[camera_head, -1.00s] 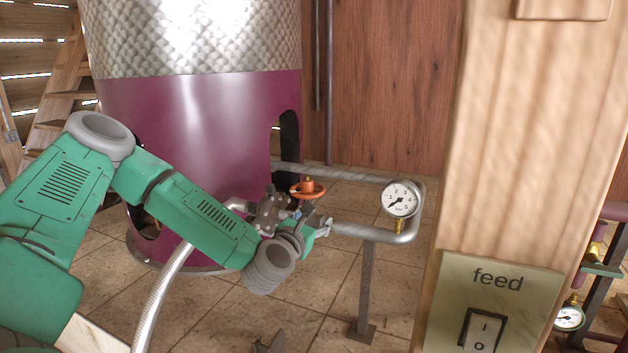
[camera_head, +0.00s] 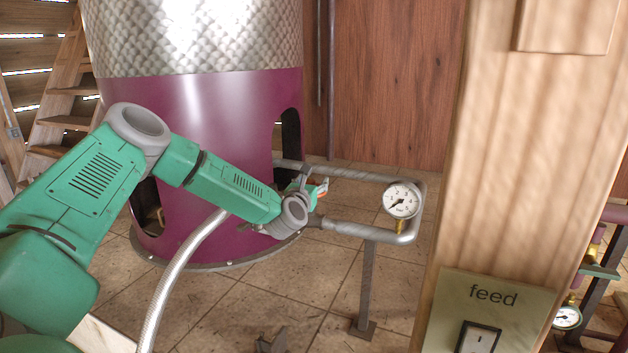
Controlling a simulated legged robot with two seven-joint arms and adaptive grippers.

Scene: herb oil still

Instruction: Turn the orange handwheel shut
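The orange handwheel (camera_head: 323,191) is almost wholly hidden behind my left wrist and gripper. Only a small orange patch shows, on the valve at the left end of the insulated pipe loop. My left gripper (camera_head: 317,186) is at the handwheel, with a pale finger part showing just above and beside the orange patch. My wrist covers most of the gripper, so I cannot tell whether its fingers are open or shut, or whether they touch the wheel. My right gripper is not in view.
The purple still (camera_head: 215,130) stands close behind my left arm. A pressure gauge (camera_head: 402,200) sits on the pipe loop (camera_head: 360,231), held by a floor post (camera_head: 367,285). A braided hose (camera_head: 178,275) rises in front. A wooden post (camera_head: 530,150) with a feed switch (camera_head: 478,338) blocks the right.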

